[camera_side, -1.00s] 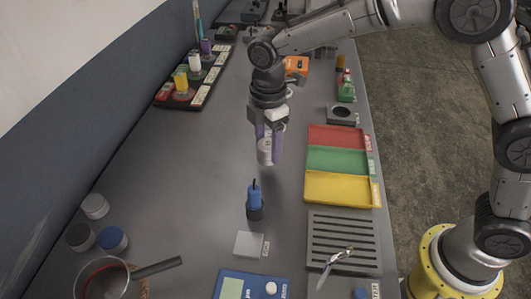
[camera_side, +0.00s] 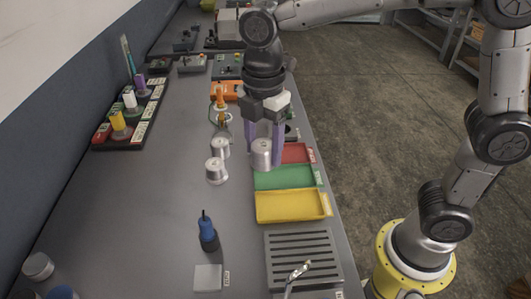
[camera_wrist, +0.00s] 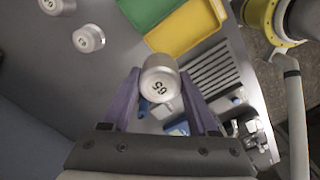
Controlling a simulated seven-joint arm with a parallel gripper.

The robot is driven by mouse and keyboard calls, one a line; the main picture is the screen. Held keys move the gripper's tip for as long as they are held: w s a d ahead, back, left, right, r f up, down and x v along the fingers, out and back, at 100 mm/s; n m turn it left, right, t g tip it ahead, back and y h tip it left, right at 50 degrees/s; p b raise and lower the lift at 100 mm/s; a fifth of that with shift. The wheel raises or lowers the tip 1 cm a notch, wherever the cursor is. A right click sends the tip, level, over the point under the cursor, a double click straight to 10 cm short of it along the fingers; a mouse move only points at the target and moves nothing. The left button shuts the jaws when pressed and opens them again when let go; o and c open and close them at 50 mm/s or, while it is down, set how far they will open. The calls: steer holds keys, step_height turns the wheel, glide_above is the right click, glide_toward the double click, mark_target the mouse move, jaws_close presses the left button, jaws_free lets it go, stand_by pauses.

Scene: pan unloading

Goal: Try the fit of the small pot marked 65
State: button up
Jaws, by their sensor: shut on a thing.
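My gripper (camera_side: 263,146) is shut on the small silver pot (camera_side: 261,154) marked 65. The number reads upside down on its top in the wrist view (camera_wrist: 158,84). The pot is between the purple fingers and looks upright, near the left edge of the red tray (camera_side: 296,153); its height above the table is hard to tell. Two other silver pots (camera_side: 216,170) (camera_side: 220,148) stand on the table to its left. A dark block (camera_side: 291,132) behind my gripper is mostly hidden, so its opening cannot be made out.
The green tray (camera_side: 286,177) and yellow tray (camera_side: 290,206) lie in front of the red one, then a slotted grey rack (camera_side: 301,256). A blue-handled tool (camera_side: 207,233) stands to the left. The table's left middle is clear.

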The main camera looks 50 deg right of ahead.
steer(key=w+d+f+m, duration=0.3)
steer(key=w+d+f, duration=0.1)
steer(key=w+d, duration=1.2)
steer(key=shift+s+d+f+m, duration=0.35)
steer(key=shift+d+f, duration=0.9)
steer(key=shift+d, duration=0.15)
steer(key=shift+s+d+f+m, duration=0.3)
steer(key=shift+d+f, duration=0.9)
steer(key=shift+d, duration=0.25)
steer(key=shift+s+d+f+m, duration=0.35)
steer(key=shift+d+f, duration=0.9)
steer(key=shift+d, duration=0.15)
steer(key=shift+f, duration=0.9)
steer(key=o, duration=1.5)
step_height(320, 180, up, 14)
steer(key=shift+f, duration=0.1)
